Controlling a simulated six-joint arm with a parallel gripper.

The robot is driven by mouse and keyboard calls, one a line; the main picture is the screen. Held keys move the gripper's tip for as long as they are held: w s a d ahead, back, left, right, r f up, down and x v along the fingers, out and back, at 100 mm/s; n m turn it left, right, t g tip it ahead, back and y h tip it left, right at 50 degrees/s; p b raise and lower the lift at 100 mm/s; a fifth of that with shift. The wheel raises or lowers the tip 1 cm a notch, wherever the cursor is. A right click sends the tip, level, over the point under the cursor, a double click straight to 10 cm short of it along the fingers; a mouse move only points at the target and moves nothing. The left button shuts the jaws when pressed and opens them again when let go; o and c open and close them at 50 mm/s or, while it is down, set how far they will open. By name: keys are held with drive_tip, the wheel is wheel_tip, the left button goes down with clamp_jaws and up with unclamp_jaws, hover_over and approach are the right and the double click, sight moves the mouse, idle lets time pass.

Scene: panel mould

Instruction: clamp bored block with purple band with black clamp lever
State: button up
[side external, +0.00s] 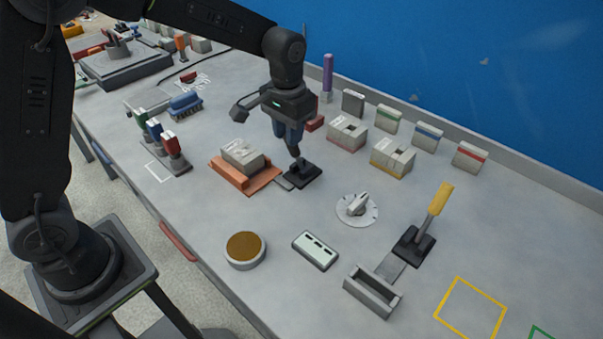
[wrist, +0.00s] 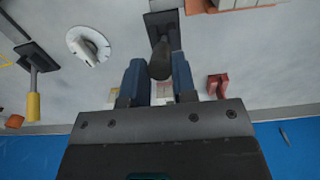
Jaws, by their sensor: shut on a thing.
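The black clamp lever (side external: 295,152) rises from its dark base (side external: 303,176), beside the orange fixture (side external: 262,181). My gripper (side external: 291,137) is above the base, shut on the lever's upper end. In the wrist view the dark lever (wrist: 160,62) shows between the blue fingers of my gripper (wrist: 159,85). A grey block (side external: 243,153) sits in the orange fixture, with the clamp at its right. I cannot make out a purple band on this block. A corner of the orange fixture (wrist: 195,6) shows at the top of the wrist view.
Bored blocks with a pink (side external: 347,133) and a yellow band (side external: 392,157) stand behind the clamp. A dial (side external: 357,208) and a yellow-handled clamp (side external: 436,205) are to the right. Several banded blocks line the back. Bare table lies in front of the fixture.

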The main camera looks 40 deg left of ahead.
drive_tip(key=shift+s+f, duration=0.25)
drive_tip(key=shift+s, duration=0.6)
drive_tip(key=shift+s+f, duration=0.2)
drive_tip(key=shift+s, duration=0.1)
drive_tip(key=o, duration=0.9)
wheel_tip(320, 180, up, 7)
drive_tip(key=shift+r, duration=0.1)
